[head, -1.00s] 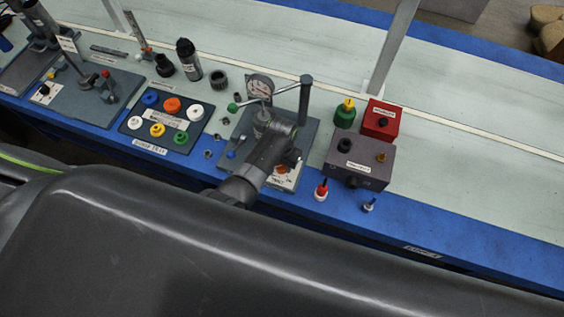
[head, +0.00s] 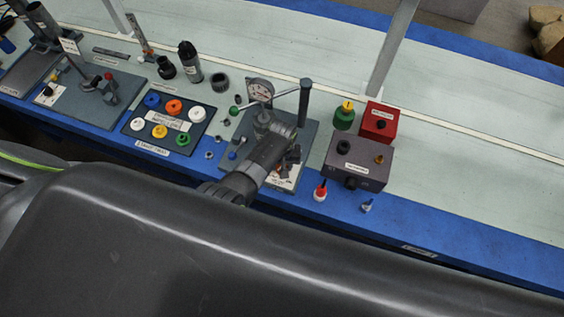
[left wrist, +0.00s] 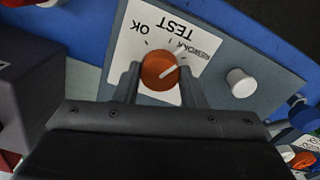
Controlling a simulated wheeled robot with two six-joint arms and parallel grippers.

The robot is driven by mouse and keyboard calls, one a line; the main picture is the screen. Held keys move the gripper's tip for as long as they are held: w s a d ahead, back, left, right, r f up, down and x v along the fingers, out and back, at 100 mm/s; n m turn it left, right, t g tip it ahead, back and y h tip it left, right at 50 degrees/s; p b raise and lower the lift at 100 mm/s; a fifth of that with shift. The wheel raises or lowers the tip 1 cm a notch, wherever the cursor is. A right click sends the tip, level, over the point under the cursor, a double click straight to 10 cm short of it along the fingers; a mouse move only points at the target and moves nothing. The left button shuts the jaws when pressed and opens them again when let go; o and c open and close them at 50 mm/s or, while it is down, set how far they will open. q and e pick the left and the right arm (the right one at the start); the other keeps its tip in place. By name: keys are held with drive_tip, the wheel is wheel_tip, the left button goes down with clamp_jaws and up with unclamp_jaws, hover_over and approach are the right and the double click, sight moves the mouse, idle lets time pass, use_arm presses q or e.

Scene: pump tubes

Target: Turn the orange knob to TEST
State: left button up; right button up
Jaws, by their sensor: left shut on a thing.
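The orange knob (left wrist: 160,72) sits on a white label plate (left wrist: 128,42) marked OK, TEST and REWORK, which reads upside down in the left wrist view. The knob's white pointer line slants up and to the right, toward the REWORK side; the exact mark is hard to tell. My left gripper (left wrist: 160,80) is shut on the knob, one finger on each side. In the head view my left gripper (head: 286,160) is over the label plate (head: 283,181) at the pump station's front, and the knob is mostly hidden. My right gripper is not in view.
A pressure gauge (head: 260,90) and an upright post (head: 304,102) stand just behind my left gripper. A purple-grey box (head: 357,162) and a red box (head: 380,122) are to the right. A tray of coloured caps (head: 190,137) lies to the left. The bench's right side is clear.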

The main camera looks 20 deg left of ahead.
use_arm(q)
drive_tip(key=n+p, duration=0.1)
drive_tip(key=n, duration=0.4)
idle(0.5)
drive_tip(key=o, duration=1)
drive_tip(key=shift+r, duration=0.6)
wheel_tip(320, 180, up, 16)
drive_tip(key=shift+r+p, duration=0.1)
drive_tip(key=shift+p, duration=0.8)
drive_tip(key=shift+a, duration=0.1)
